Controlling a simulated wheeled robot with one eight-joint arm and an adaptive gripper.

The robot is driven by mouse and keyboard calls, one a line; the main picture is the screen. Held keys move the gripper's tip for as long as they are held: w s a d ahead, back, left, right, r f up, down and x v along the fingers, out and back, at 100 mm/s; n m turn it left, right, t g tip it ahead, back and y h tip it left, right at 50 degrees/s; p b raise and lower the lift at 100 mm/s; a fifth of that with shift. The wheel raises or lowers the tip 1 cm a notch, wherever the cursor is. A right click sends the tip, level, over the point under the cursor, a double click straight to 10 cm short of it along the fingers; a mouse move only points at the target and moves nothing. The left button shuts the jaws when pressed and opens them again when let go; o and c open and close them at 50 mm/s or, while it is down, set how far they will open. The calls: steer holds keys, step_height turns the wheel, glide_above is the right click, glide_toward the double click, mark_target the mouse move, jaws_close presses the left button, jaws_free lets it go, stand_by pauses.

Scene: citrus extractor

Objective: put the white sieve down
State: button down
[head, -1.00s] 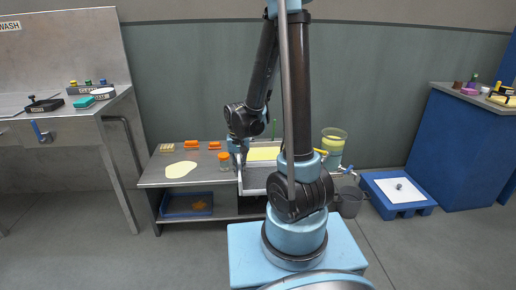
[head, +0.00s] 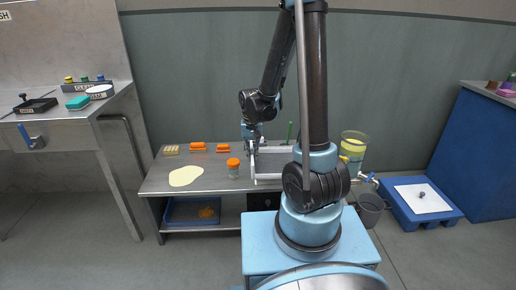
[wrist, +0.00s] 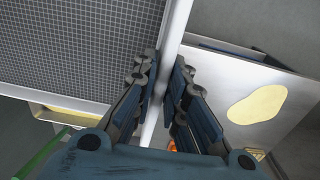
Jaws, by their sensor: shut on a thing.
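The white sieve (wrist: 60,40) fills the upper left of the wrist view, a dark grid mesh inside a white frame. My gripper (wrist: 160,85) is shut on its white rim, with a finger pad on each side. In the head view the sieve's white frame (head: 268,181) shows at the right part of the steel table (head: 215,180), below my gripper (head: 253,143). My arm hides its right part. I cannot tell whether the sieve touches anything beneath it.
An orange-lidded jar (head: 233,168) stands close left of the sieve. A pale yellow flat patch (head: 185,175) and orange blocks (head: 198,147) lie further left. A yellow-filled clear container (head: 352,150) stands at the right. A white-walled container with yellow inside (wrist: 65,113) shows beneath the sieve.

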steer(key=w+f, duration=0.3)
steer(key=w, duration=1)
steer(key=shift+w+a+f, duration=0.25)
steer(key=shift+w+a, duration=0.1)
steer(key=shift+w, duration=0.05)
steer(key=shift+f, duration=0.5)
steer(key=c, duration=1.9)
jaws_free()
steer(key=shift+o, duration=1.3)
